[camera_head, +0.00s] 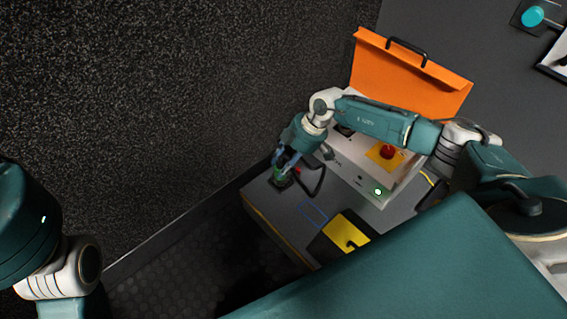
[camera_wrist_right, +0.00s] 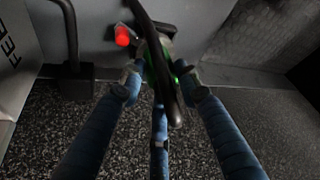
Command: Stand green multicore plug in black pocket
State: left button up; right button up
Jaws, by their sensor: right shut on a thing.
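My right gripper (camera_head: 284,163) is shut on the green multicore plug (camera_head: 277,174) above the far left corner of the grey worktop (camera_head: 292,210). A dark square patch shows just beneath the plug; I cannot tell whether it is the black pocket or whether the plug is in it. In the right wrist view, my gripper's blue fingers (camera_wrist_right: 160,88) surround the plug, which shows as green edges (camera_wrist_right: 177,72) mostly hidden behind a black cable loop (camera_wrist_right: 163,60). My left gripper is out of view; only its arm shows at left.
A dark wall (camera_head: 180,90) borders the worktop.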

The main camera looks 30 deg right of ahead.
jog(key=shift+f, duration=0.3)
jog(key=o, duration=1.1)
